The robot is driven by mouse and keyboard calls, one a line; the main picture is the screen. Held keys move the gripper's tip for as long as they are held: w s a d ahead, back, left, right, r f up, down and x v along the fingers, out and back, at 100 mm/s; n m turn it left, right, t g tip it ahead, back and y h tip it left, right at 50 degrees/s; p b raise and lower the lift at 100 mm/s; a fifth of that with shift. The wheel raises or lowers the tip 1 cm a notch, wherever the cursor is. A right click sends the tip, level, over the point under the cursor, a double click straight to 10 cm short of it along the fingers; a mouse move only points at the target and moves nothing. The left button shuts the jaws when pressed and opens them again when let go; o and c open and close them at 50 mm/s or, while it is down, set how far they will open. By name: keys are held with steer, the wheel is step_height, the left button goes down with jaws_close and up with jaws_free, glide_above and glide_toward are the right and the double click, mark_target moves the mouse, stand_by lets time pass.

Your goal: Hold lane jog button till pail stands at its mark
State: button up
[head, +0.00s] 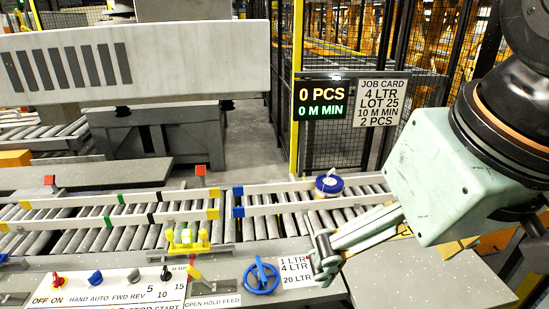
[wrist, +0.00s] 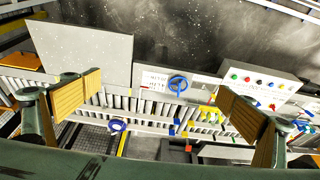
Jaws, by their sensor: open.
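A white pail with a blue top (head: 328,185) stands on the roller lane (head: 262,228), right of the blue rail markers. It also shows in the wrist view (wrist: 117,125). A control panel (head: 105,290) with red, blue and black selector knobs stands at the lower left, partly cut off. In the wrist view the panel (wrist: 262,78) shows several coloured buttons; their labels are unreadable, so I cannot tell which is the jog button. My gripper (head: 322,257) is open and empty, above the bench right of the panel. Its two padded fingers stand wide apart in the wrist view (wrist: 160,92).
A blue handwheel (head: 261,277) and a yellow fixture (head: 187,241) stand between panel and gripper. A display (head: 322,103) reads 0 PCS and 0 M MIN. Mesh fencing stands behind.

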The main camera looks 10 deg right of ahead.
jaws_close()
stand_by(1.1)
stand_by(1.2)
